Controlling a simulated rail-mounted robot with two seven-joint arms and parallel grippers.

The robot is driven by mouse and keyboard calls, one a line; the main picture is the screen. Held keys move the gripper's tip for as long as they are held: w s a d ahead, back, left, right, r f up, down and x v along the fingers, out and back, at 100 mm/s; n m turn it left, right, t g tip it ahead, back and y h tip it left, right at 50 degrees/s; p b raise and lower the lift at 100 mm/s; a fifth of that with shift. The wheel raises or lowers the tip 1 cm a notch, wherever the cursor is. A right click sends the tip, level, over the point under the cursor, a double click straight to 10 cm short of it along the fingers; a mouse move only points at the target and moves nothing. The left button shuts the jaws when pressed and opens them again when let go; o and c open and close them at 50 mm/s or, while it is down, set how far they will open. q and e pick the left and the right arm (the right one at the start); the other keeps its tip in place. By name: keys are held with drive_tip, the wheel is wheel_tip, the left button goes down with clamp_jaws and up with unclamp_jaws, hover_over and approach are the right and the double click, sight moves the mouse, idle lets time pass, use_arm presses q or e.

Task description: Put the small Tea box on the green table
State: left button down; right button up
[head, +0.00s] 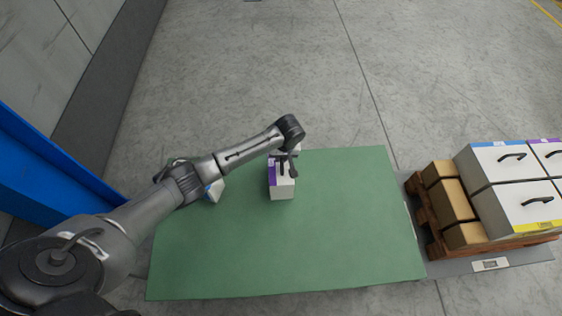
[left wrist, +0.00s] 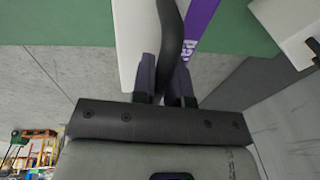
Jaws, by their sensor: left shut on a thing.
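A small white box with a purple band (head: 282,190) is at the back middle of the green table (head: 330,235). My left gripper (head: 285,165) is over it, shut on its dark handle. In the left wrist view the fingers (left wrist: 164,80) close around the handle, with the purple band (left wrist: 201,25) beside it. The lettering on the band is only partly visible, so I cannot read the name Tea. I cannot tell whether the box rests on the table or hangs just above it. My right gripper is not in view.
A white box with a blue edge (head: 215,191) stands on the table, partly behind my left arm. At right, a pallet (head: 430,215) bears brown cartons (head: 451,197) and large white handled boxes (head: 492,165). A blue frame (head: 45,160) is at left. The table's front and right are clear.

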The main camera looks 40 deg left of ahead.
use_arm(q)
wheel_tip(320, 180, down, 3)
drive_tip(key=shift+f+b, duration=0.2)
drive_tip(key=shift+b, duration=0.4)
drive_tip(key=shift+f, duration=0.4)
drive_tip(key=c, duration=1.1)
unclamp_jaws()
drive_tip(key=r+p, duration=0.1)
drive_tip(key=r, duration=0.3)
drive_tip(key=d+r+p, duration=0.1)
drive_tip(key=r, duration=0.3)
drive_tip(key=d+r+p, duration=0.1)
drive_tip(key=r, duration=0.3)
drive_tip(key=shift+w, duration=0.2)
